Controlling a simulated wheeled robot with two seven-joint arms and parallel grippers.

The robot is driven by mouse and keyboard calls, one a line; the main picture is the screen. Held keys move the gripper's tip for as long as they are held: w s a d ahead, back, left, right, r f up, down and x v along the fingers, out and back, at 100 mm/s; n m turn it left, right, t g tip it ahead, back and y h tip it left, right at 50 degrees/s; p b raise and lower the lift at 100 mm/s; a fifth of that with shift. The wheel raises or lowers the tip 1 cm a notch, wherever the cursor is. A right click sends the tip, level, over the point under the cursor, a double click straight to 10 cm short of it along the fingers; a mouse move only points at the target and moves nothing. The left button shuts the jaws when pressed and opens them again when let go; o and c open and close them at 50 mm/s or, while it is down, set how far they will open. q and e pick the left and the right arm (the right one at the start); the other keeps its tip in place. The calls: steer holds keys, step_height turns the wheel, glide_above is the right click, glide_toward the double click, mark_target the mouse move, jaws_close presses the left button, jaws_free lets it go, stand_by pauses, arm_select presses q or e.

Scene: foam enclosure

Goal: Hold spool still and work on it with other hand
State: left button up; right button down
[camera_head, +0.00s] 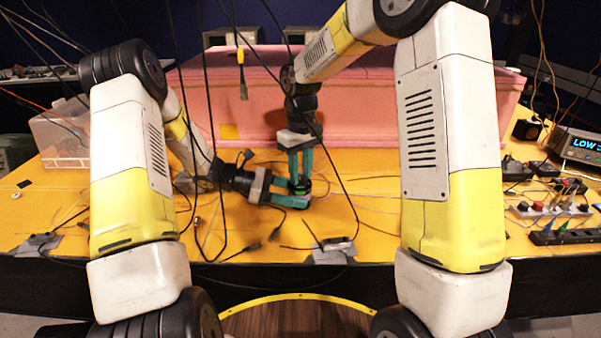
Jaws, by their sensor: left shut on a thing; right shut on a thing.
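A small dark spool with green on it (299,188) stands on the yellow table near its middle. My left gripper (292,196), with teal fingers, reaches in low from the left and is shut on the spool's side. My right gripper (300,175) points straight down from above, and its teal fingers are shut on the top of the spool. The fingers hide much of the spool, so its exact shape is hard to tell.
A pink foam wall (370,100) stands behind the spool. Black cables hang in front of the table (375,215). A clear plastic box (62,135) is at the left. A power strip (565,236), switches and a display unit (580,146) sit at the right.

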mark_target(300, 177)
stand_by(0.3)
steer(key=c, duration=1.1)
jaws_free()
steer(key=shift+o, duration=0.2)
step_height(300, 177, up, 12)
arm_select(q)
steer(key=o, duration=1.1)
steer(key=shift+c, duration=0.2)
